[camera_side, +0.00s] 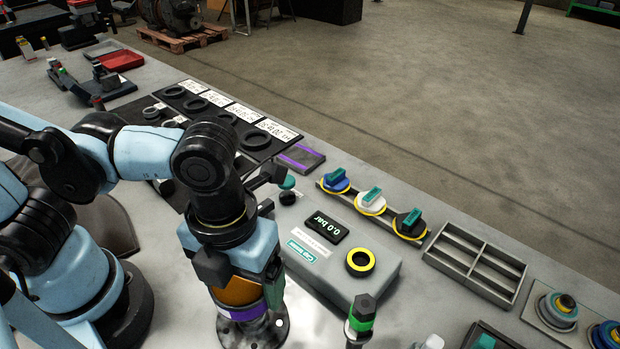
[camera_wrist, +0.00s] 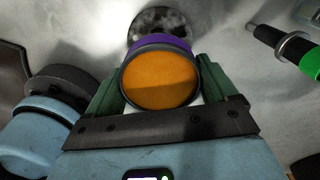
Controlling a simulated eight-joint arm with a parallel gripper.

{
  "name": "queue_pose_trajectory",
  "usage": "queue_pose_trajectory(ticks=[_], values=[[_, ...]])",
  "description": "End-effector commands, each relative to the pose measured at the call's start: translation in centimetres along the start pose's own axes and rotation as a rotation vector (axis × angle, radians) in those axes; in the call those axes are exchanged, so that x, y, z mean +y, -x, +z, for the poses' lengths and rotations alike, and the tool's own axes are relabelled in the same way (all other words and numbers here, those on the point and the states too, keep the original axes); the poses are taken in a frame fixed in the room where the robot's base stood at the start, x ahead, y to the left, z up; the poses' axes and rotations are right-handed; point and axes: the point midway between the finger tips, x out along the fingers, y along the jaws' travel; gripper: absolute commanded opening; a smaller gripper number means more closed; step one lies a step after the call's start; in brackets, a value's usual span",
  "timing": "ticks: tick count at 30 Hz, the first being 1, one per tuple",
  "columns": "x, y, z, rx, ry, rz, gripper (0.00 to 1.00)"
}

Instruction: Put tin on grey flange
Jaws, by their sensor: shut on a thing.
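The tin (camera_side: 245,306) has an orange face and a purple band. In the wrist view the tin (camera_wrist: 160,78) fills the space between the green fingers of my gripper (camera_wrist: 158,88), which is shut on it. My gripper (camera_side: 243,288) points down in the side view. The grey flange (camera_side: 268,333) is a round mottled disc with holes, directly below and partly behind the tin. In the wrist view the flange (camera_wrist: 150,18) shows beyond the purple edge, mostly hidden by the tin. I cannot tell whether they touch.
A grey gauge box (camera_side: 345,285) with a yellow ring stands right of the tin. A green-and-black tool (camera_side: 361,318) stands upright nearby. Further right are valves with teal handles (camera_side: 370,198) and a divided tray (camera_side: 475,262). Black rings lie on a dark board (camera_side: 250,140) behind.

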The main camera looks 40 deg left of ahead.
Motion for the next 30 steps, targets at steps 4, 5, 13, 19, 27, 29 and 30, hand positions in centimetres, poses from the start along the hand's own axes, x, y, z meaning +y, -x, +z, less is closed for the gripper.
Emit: queue_pose_trajectory(ticks=[4,5,13,19,27,29,30], values=[[0.0,-1.6,0.0,0.0,0.0,0.0,0.41],[-0.1,-1.9,0.0,0.0,0.0,0.0,0.41],[0.0,-3.5,0.0,0.0,0.0,0.0,0.41],[0.0,-3.5,0.0,0.0,0.0,0.0,0.41],[0.0,-3.9,0.0,0.0,0.0,0.0,0.95],[0.0,-3.9,0.0,0.0,0.0,0.0,1.0],[0.0,-3.8,0.0,0.0,0.0,0.0,1.0]])
